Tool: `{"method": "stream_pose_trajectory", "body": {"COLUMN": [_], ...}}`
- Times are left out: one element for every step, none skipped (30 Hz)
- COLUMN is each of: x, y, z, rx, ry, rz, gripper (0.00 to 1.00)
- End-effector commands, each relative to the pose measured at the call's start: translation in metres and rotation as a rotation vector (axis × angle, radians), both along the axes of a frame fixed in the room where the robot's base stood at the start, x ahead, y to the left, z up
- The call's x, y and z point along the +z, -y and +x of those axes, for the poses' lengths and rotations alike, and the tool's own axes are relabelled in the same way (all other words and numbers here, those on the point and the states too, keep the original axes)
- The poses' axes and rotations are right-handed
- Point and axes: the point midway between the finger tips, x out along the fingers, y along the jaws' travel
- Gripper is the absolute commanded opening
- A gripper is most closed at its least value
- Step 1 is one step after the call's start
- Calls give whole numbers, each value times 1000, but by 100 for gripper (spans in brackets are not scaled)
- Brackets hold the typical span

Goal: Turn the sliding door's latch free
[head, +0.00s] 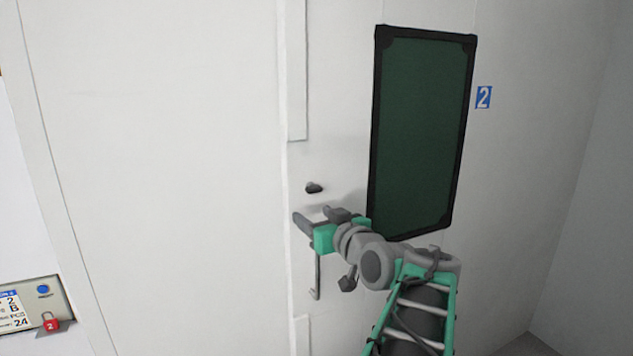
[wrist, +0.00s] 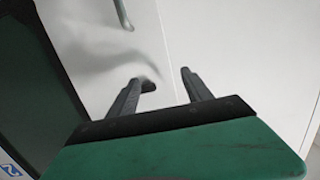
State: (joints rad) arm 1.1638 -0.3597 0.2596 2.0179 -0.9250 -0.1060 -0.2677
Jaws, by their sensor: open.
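The white sliding door has a small dark latch (head: 314,187) near its left edge, above a thin upright bar handle (head: 317,278). My gripper (head: 312,214) is open, with its two grey fingers just below the latch in the head view. In the wrist view my gripper (wrist: 160,76) has nothing between its fingers. A dark piece that looks like the latch (wrist: 148,86) shows beside the left finger, partly hidden by it. I cannot tell whether they touch. The handle (wrist: 123,12) shows at the top of the wrist view.
A panel with a blue button (head: 43,289) and a red padlock (head: 50,321) is at the lower left. The wall between is bare.

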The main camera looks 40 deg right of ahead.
Motion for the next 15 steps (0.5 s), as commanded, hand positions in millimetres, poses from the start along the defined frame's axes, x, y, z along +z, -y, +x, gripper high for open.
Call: {"method": "stream_pose_trajectory", "body": {"x": [16, 23, 29, 32, 34, 34, 34, 35, 36, 35, 36, 36, 35, 35, 35], "y": [18, 23, 28, 31, 32, 33, 34, 34, 36, 37, 40, 42, 43, 45, 47], "z": [-12, -16, -19, -20, -19, -15, -10, -5, 2, 9, 15, 22, 28, 33, 39], "rx": [-29, -36, -44, -46, -47, -45, -43, -42, -42, -41, -41, -42, -41, -42, -43], "ry": [46, 66, 86, 95, 101, 102, 101, 101, 101, 99, 100, 99, 100, 98, 98], "rz": [-14, -22, -31, -34, -36, -36, -34, -34, -34, -34, -33, -34, -33, -34, -34], "gripper": [58, 58, 58, 58, 58, 58, 58, 58, 58, 58, 58, 58, 58, 58, 58]}}
